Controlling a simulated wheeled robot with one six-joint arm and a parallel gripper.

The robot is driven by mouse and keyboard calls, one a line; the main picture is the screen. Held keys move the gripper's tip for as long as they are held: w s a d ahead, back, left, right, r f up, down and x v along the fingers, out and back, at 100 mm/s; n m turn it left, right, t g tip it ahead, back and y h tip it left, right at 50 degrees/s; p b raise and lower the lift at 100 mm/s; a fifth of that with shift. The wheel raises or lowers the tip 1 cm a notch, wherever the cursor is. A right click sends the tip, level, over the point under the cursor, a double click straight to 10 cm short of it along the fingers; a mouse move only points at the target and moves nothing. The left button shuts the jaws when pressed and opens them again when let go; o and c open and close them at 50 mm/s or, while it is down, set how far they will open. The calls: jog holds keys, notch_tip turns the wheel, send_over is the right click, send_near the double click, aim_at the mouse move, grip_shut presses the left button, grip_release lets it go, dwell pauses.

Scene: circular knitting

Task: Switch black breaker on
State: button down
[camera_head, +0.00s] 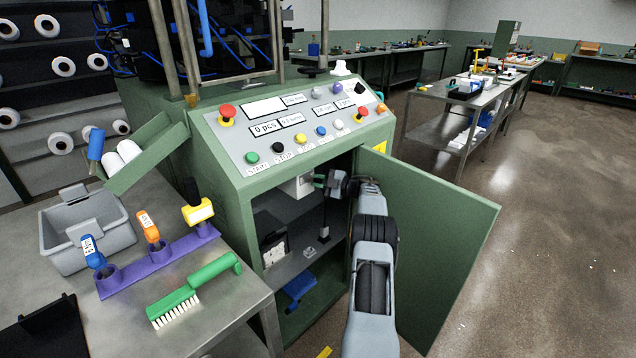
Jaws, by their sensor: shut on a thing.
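The green machine cabinet (240,209) stands open in the middle of the camera_head view. A white box (301,185) is mounted high inside it, just under the control panel. My gripper (322,183) reaches in from the right and is shut on a small part at the right side of this box. The jaws cover that part, and I cannot make out the black breaker or its position.
The open green door (440,240) stands to the right of my arm. The sloped control panel (290,118) with buttons overhangs the opening. Inside are a shelf, a black-and-white item (274,249) and a blue item (298,287). A metal table (225,310) with tools is at left.

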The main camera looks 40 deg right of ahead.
jog(key=shift+y, duration=0.3)
jog(key=c, duration=1.1)
grip_release()
jog(key=shift+o, duration=0.2)
